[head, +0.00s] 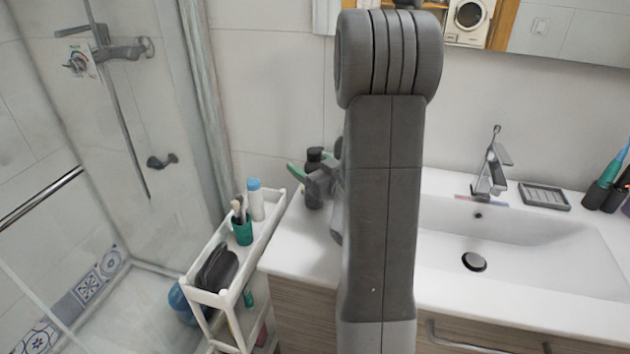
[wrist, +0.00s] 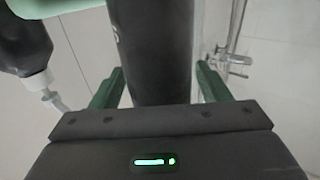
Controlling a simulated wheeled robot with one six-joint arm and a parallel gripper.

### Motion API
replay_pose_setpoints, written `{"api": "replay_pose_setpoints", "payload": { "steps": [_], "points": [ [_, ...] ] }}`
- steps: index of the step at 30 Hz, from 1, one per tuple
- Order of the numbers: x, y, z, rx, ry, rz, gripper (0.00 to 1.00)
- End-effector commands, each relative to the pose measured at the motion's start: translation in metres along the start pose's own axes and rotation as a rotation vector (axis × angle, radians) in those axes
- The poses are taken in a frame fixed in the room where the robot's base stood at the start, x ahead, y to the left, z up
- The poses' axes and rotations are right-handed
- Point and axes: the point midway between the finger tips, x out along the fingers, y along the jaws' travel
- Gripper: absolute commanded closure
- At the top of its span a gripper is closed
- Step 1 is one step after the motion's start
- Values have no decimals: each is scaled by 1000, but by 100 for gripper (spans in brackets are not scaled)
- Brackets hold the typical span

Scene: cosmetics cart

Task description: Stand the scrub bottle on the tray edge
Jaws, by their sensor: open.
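A dark bottle with a black top (head: 314,155) stands upright on the white counter (head: 300,245), near its left end. It looks like the scrub bottle, but no label is readable. My gripper (head: 314,170) is at its upper part, partly covering it. In the wrist view, a dark cylinder (wrist: 150,50) lies between the open green fingers, with a gap visible on both sides. The tray edge (head: 222,297) is the white rim of the slim cart left of the counter.
The cart's top holds a white bottle with blue cap (head: 255,200), a green cup with brushes (head: 242,230) and a black pouch (head: 217,268). A second dark bottle with a pale nozzle (wrist: 25,45) is left in the wrist view. The sink (head: 520,250) lies right.

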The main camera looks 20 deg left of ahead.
Motion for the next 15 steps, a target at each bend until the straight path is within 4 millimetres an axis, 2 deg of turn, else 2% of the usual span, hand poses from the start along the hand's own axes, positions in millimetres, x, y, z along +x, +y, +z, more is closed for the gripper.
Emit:
{"api": "replay_pose_setpoints", "payload": {
  "steps": [3,12,15],
  "points": [
    [0,0,0,0,0,0,32],
    [0,0,0,0,1,0,88],
    [0,0,0,0,1,0,88]
  ]
}}
